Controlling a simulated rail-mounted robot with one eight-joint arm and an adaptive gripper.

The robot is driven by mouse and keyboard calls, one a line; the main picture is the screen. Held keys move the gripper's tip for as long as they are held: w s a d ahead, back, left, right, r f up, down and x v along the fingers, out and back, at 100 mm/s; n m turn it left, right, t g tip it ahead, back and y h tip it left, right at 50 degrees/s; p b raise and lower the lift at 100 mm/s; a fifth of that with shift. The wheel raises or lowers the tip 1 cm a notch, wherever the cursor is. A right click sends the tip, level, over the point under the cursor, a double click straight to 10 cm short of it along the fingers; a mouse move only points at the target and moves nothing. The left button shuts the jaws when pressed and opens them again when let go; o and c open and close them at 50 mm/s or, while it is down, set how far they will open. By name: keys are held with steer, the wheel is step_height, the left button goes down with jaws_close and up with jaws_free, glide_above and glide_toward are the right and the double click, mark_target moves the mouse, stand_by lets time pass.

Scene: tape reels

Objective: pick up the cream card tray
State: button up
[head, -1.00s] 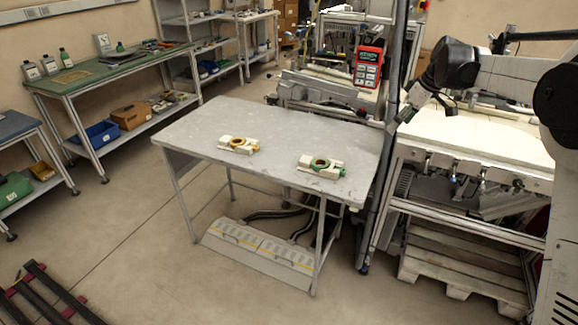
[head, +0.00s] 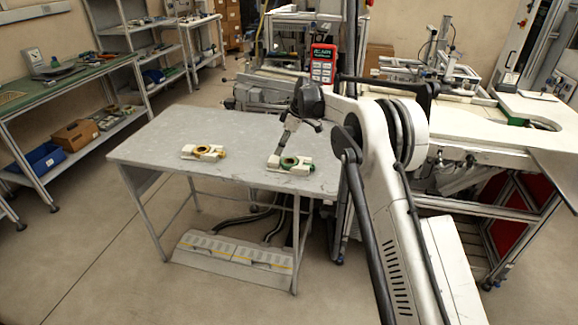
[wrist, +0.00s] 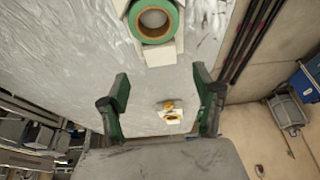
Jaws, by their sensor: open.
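Two cream trays lie apart on the grey table. The right tray (head: 304,170) carries a green tape reel (wrist: 168,34), and its cream body shows at the top of the wrist view (wrist: 160,54). The left tray (head: 188,151) carries a yellow-orange reel (head: 203,150); it looks small between my fingers in the wrist view (wrist: 173,119), farther off. I cannot tell which one is the card tray. My gripper (wrist: 161,82) is open and empty, and in the head view it hangs tilted just above the right tray (head: 280,150).
The grey table (head: 160,130) is bare apart from the trays. A machine with a red handheld device (head: 322,64) stands behind it. A green-topped bench (head: 70,77) stands at the left, and a white worktop (head: 480,127) at the right.

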mark_target(274, 159)
steer(key=shift+x, duration=3.95)
steer(key=shift+r, duration=0.1)
steer(key=c, duration=1.4)
